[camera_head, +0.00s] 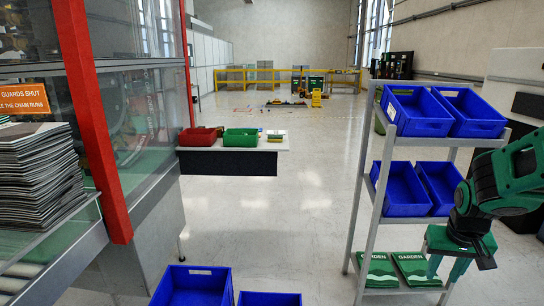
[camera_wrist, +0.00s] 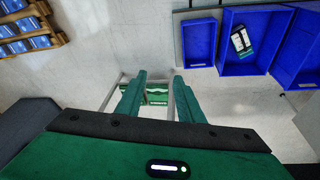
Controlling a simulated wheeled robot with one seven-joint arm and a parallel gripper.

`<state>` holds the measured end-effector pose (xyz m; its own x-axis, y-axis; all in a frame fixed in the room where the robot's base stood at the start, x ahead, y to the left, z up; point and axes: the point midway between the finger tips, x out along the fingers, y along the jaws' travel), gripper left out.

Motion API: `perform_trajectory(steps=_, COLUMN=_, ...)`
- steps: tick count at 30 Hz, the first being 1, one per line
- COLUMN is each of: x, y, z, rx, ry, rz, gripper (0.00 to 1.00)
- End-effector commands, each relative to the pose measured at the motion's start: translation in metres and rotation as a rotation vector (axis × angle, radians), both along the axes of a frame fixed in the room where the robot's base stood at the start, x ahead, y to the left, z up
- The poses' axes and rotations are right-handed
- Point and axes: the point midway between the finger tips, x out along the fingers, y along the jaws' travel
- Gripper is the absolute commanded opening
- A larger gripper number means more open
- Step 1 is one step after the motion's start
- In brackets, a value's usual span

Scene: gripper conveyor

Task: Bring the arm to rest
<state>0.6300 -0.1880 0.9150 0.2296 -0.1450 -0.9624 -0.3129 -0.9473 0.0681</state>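My arm (camera_head: 500,180) is green and black and reaches in from the right edge of the head view, bent downward at the wrist. My gripper (camera_head: 447,270) hangs in front of the right side of the shelf rack, beside the green GARDEN packs (camera_head: 378,270). In the wrist view my gripper (camera_wrist: 159,88) has its two green fingers apart, with nothing held between them. The green packs (camera_wrist: 157,98) show beyond the gap between the fingers.
The grey rack (camera_head: 362,200) holds blue bins (camera_head: 420,112) on its upper shelves. More blue bins (camera_head: 190,285) stand at the bottom. A paper stack (camera_head: 40,175) is left. The middle floor is clear.

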Motion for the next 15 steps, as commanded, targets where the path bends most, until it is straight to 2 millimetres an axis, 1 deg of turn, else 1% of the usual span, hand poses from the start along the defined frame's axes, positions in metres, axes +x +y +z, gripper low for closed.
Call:
perform_trajectory(steps=1, x=-0.02, y=-0.003, z=0.01, rx=0.012, ry=0.014, rz=-0.027, gripper=0.34)
perform_trajectory(steps=3, x=-0.048, y=-0.006, z=0.02, rx=0.033, ry=0.043, rz=-0.061, gripper=0.34)
perform_trajectory(steps=5, x=-0.073, y=-0.006, z=0.028, rx=0.052, ry=0.07, rz=-0.091, gripper=0.34)
perform_trajectory(steps=6, x=-0.089, y=-0.006, z=0.033, rx=0.065, ry=0.087, rz=-0.11, gripper=0.34)
perform_trajectory(steps=9, x=-0.129, y=-0.003, z=0.043, rx=0.099, ry=0.128, rz=-0.155, gripper=0.34)
perform_trajectory(steps=12, x=-0.163, y=0.003, z=0.05, rx=0.132, ry=0.163, rz=-0.193, gripper=0.34)
perform_trajectory(steps=15, x=-0.189, y=0.008, z=0.055, rx=0.158, ry=0.192, rz=-0.221, gripper=0.34)
